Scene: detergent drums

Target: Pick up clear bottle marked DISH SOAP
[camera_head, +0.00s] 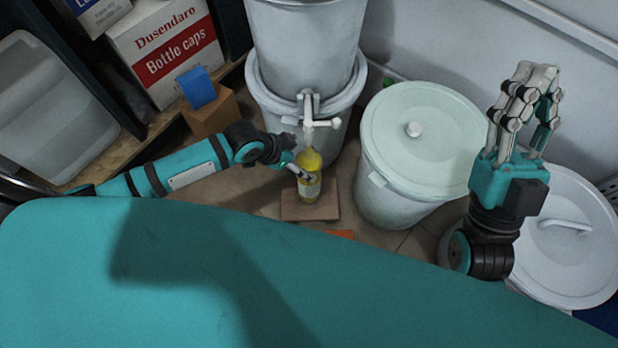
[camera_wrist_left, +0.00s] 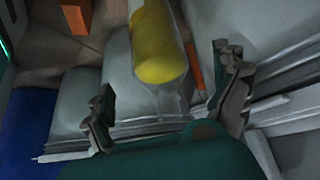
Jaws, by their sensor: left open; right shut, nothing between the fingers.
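A clear bottle (camera_head: 310,188) with yellow liquid and a pale label stands upright on a small brown board (camera_head: 325,208) under a drum's tap. The label is too small to read. My left gripper (camera_head: 298,170) is open at the bottle's upper part, coming from the left. In the left wrist view the bottle (camera_wrist_left: 160,45) reaches in between the spread fingers of my left gripper (camera_wrist_left: 168,100), with gaps on both sides. I cannot tell if a finger touches it. My right gripper (camera_head: 532,78) is shut and empty, raised at the right with its fingers up.
A white drum with a tap (camera_head: 307,108) stands right behind the bottle. A lidded drum (camera_head: 420,140) stands to its right, and another white lid (camera_head: 565,240) is at far right. Boxes, including the Bottle caps box (camera_head: 165,50), stand at left. A teal surface (camera_head: 250,280) fills the front.

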